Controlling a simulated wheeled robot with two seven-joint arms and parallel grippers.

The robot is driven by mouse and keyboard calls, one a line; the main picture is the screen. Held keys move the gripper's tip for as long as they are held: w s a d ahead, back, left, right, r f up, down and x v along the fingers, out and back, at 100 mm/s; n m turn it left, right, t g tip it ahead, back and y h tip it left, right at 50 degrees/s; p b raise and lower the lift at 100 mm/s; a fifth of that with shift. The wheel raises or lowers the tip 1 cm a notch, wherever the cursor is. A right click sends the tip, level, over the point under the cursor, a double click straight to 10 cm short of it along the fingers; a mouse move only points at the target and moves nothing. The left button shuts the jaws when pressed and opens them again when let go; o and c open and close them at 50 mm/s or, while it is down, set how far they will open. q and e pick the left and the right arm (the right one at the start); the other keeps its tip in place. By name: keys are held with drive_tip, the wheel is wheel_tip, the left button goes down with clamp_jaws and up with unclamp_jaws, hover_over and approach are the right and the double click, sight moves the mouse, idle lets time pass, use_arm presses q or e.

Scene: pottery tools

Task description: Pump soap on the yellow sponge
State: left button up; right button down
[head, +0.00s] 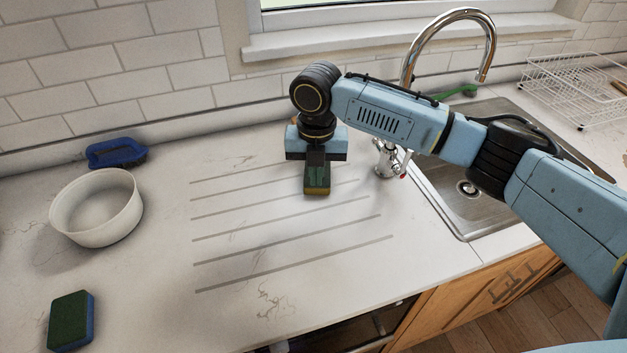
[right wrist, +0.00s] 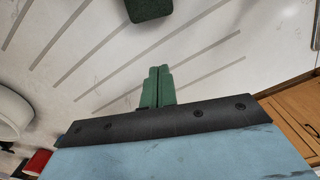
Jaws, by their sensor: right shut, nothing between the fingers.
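The yellow sponge (head: 317,191) lies on the counter in the head view, its dark green top up and a yellow edge showing. It also shows as a dark green block (right wrist: 148,8) at the top edge of the right wrist view. My right gripper (head: 316,160) hangs just behind it in the head view. Its green fingers (right wrist: 160,72) are shut and empty, with a gap in the wrist picture between them and the sponge. I cannot make out a soap pump; the gripper and arm cover part of the back counter. My left gripper is not in view.
A white bowl (head: 97,208), a blue brush (head: 117,153) and a green-and-blue sponge (head: 70,321) stand at the left. A sink (head: 452,190) with a chrome faucet (head: 492,45) and a wire rack (head: 575,85) are at the right.

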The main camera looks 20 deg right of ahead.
sight(317, 200)
drive_tip(key=f, duration=0.5)
drive_tip(key=shift+s+f, duration=0.25)
drive_tip(key=shift+s, duration=0.1)
wheel_tip(317, 200, down, 4)
drive_tip(key=shift+w+r, duration=0.1)
drive_tip(key=shift+r, duration=0.1)
drive_tip(key=shift+w+d+r, duration=0.15)
drive_tip(key=shift+w+d, duration=0.05)
drive_tip(key=shift+w, duration=0.35)
drive_tip(key=shift+w+d+r, duration=0.15)
drive_tip(key=shift+w, duration=0.4)
drive_tip(key=shift+w+d, duration=0.1)
drive_tip(key=shift+w, duration=0.3)
drive_tip(key=shift+w+d, duration=0.1)
drive_tip(key=shift+w, duration=0.25)
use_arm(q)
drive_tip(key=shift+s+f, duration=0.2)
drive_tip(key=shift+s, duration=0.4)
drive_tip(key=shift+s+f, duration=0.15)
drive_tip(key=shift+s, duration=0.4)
use_arm(e)
drive_tip(key=shift+w, duration=0.1)
drive_tip(key=shift+d, duration=0.1)
